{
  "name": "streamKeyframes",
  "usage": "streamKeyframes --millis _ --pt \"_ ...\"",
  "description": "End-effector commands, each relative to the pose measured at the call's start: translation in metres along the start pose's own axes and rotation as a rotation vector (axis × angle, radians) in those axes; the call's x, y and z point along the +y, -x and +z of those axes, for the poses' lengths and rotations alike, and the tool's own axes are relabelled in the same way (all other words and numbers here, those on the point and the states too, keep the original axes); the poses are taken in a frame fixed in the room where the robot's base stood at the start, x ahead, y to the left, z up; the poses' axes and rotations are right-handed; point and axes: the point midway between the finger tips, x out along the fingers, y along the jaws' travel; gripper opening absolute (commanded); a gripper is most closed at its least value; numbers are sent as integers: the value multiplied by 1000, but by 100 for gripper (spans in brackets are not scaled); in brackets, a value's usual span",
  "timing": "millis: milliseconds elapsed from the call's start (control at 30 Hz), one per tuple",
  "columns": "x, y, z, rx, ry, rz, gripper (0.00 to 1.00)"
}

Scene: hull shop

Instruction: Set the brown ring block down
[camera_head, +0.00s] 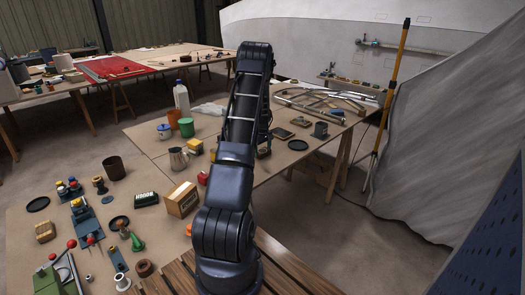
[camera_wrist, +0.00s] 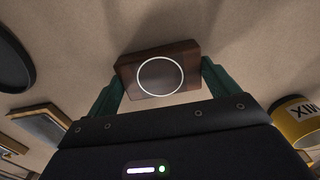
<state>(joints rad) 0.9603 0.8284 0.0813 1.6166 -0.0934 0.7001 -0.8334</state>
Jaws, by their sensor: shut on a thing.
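The brown ring block (camera_wrist: 128,72) is a dark brown block with a pale ring on the face turned to the wrist camera. My gripper (camera_wrist: 162,84) is shut on it, with a green finger at each side. Beyond it is the tan top of the middle table (camera_head: 158,146). I cannot tell whether the block touches that surface or hangs above it. In the head view my arm hides the block and most of the gripper.
In the wrist view a black round dish (camera_wrist: 14,68) and a framed flat piece (camera_wrist: 42,128) lie left, and a yellow container (camera_wrist: 293,120) stands right. In the head view a green cup (camera_head: 187,127), a metal jug (camera_head: 179,158) and a dark box (camera_head: 321,130) stand on this table.

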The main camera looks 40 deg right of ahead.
Motion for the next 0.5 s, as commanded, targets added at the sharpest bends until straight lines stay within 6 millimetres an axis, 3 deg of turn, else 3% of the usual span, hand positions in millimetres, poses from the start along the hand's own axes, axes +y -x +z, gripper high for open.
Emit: streamKeyframes --millis 233,267,300,500 --pt "0 -3 0 0 0 0 62" --pt "0 -3 0 0 0 0 89" --pt "0 -3 0 0 0 0 96" --pt "0 -3 0 0 0 0 100"
